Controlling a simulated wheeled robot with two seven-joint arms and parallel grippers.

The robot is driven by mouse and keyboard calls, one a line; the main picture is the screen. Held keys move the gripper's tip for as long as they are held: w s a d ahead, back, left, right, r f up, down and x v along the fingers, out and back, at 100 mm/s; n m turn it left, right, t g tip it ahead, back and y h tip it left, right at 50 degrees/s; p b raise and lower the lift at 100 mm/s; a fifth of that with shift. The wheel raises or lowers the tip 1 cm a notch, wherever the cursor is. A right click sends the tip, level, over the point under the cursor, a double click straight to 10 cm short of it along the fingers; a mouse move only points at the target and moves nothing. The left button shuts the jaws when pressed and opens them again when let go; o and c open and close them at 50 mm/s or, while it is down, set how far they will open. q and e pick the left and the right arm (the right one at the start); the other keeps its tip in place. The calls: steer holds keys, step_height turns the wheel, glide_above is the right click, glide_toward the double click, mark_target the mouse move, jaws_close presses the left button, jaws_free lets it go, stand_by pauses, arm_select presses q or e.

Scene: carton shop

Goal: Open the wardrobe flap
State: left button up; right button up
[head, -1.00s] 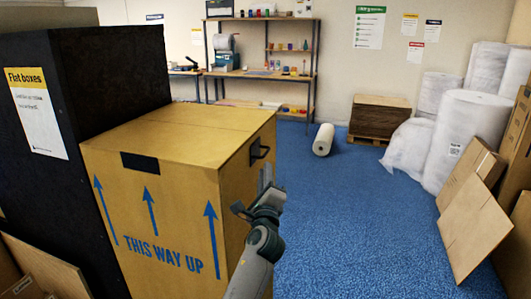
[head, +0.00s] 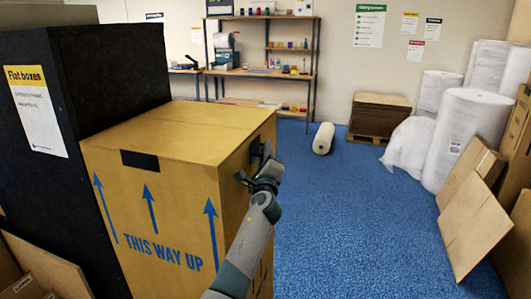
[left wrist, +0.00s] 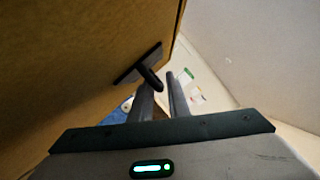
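The wardrobe carton (head: 165,205) is a tall brown box with blue "THIS WAY UP" arrows, standing upright at the left centre. Its right side bears a black handle (head: 255,150) near the top; I see no open gap at that side's edges. In the left wrist view the handle (left wrist: 149,76) stands out from the brown carton face (left wrist: 80,60). My left gripper (head: 262,168) is at the handle, partly covering it. Its two fingers (left wrist: 158,88) are apart, with the handle's end close to their tips. I cannot tell whether they touch it. My right gripper is out of view.
A black cabinet (head: 115,75) with a "Flat boxes" sign stands against the carton's left. Open blue floor (head: 345,220) lies to the right. Leaning cardboard sheets (head: 470,225) and white rolls (head: 465,135) line the right side. A small roll (head: 323,139) lies further back.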

arm_select(q)
steer(key=shift+c, duration=0.2)
jaws_close()
stand_by(1.2)
